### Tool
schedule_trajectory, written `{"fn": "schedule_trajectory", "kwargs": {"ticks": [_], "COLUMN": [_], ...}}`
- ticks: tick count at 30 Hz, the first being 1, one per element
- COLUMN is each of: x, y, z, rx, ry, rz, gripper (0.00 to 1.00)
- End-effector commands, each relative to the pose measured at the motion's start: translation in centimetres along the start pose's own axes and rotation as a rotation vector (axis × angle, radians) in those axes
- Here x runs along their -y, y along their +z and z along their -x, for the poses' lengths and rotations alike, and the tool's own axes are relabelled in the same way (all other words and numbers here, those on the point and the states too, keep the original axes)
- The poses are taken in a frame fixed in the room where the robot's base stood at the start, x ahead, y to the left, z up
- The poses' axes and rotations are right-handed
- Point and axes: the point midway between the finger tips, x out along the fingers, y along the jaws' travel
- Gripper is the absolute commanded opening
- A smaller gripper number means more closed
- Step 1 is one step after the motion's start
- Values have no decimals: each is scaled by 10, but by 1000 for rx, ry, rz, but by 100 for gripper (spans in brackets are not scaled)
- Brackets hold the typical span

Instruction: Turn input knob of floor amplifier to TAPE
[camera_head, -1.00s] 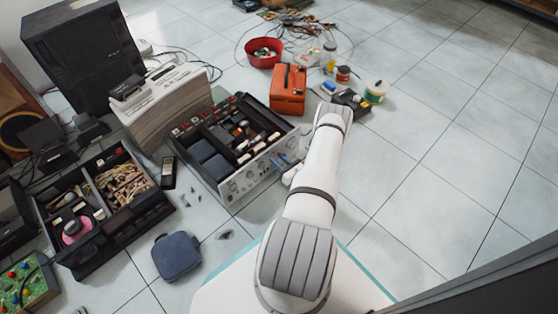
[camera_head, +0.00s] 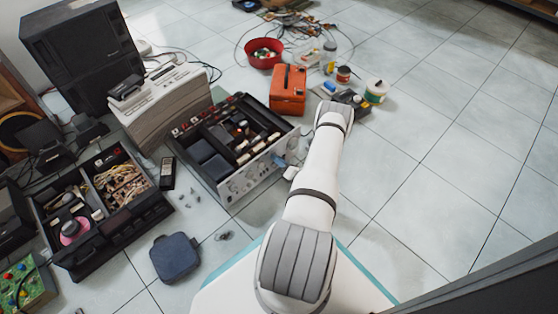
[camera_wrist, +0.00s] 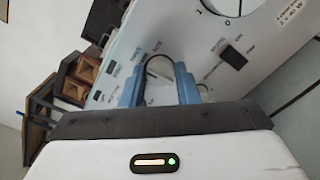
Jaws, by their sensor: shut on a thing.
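The floor amplifier (camera_head: 262,172) sits with its top open and its silver front panel facing my arm. The knob's pointer and setting cannot be made out. In the head view my gripper (camera_head: 281,161) is at the right part of the front panel, partly hidden by my wrist.
A dark rectangular switch (camera_wrist: 232,56) is on the panel right of my fingers. An orange box (camera_head: 288,90) stands behind the amplifier. The floor at right is clear.

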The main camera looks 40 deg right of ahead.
Motion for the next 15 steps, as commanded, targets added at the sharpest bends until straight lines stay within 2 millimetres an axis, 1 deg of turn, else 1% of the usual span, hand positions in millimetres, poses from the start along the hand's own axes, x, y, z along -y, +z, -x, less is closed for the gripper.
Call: {"fn": "schedule_trajectory", "kwargs": {"ticks": [6,15], "x": [0,1], "y": [0,0], "z": [0,0], "rx": [-1,0], "ry": [-1,-1], "rz": [-66,-88], "gripper": [6,6]}}
